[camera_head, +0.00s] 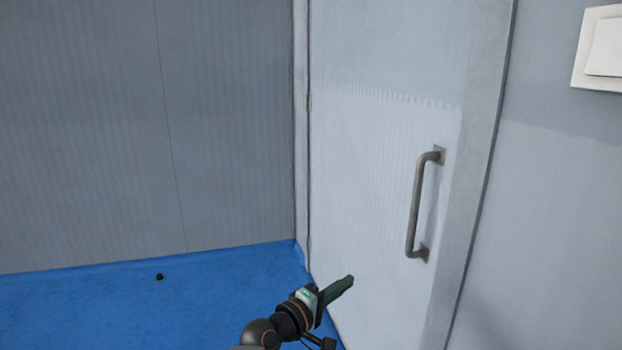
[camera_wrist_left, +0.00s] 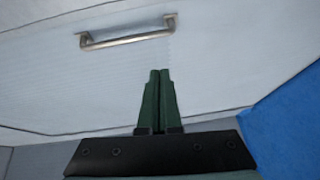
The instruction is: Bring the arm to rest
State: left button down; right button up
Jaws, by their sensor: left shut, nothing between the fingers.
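My left gripper (camera_head: 340,288) shows at the bottom middle of the head view, with its green fingers pointing up and to the right in front of a pale door. In the left wrist view its two green fingers (camera_wrist_left: 160,75) lie side by side, shut with nothing between them. The gripper is below and to the left of the metal door handle (camera_head: 418,205) and apart from it. The handle also shows at the top of the left wrist view (camera_wrist_left: 128,36). My right gripper is not in view.
The pale door (camera_head: 370,130) stands within a grey frame. A white wall switch (camera_head: 604,47) is at the upper right. Grey wall panels (camera_head: 90,130) fill the left. The blue floor (camera_head: 100,315) is open except for a small black object (camera_head: 159,276).

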pick_arm(q)
jog(key=w+a+f+y, duration=0.2)
jog(key=a, duration=0.9)
jog(key=w+a+f+t+y, duration=0.1)
jog(key=w+a+f+y, duration=0.15)
jog(key=a, duration=0.75)
jog(key=w+a+f+y, duration=0.1)
jog(key=a+f+y, duration=0.15)
jog(key=a, duration=0.85)
jog(key=s+f+m+g+y, duration=0.1)
jog(key=s+f+m+g, duration=0.4)
jog(key=s+f, duration=1.3)
jog(key=s+a+f+m+y, duration=0.1)
jog(key=s+f+m, duration=0.3)
jog(key=s, duration=0.7)
jog(key=s+a+f+m+y, duration=0.1)
jog(key=s+f+m, duration=0.1)
jog(key=s+m, duration=0.65)
jog(key=s+d+n, duration=0.3)
jog(key=d+n, duration=0.4)
jog(key=d, duration=0.4)
notch_tip(320, 180, up, 7)
jog(key=p, duration=0.6)
jog(key=shift+f+t, duration=0.15)
jog(key=shift+t, duration=0.25)
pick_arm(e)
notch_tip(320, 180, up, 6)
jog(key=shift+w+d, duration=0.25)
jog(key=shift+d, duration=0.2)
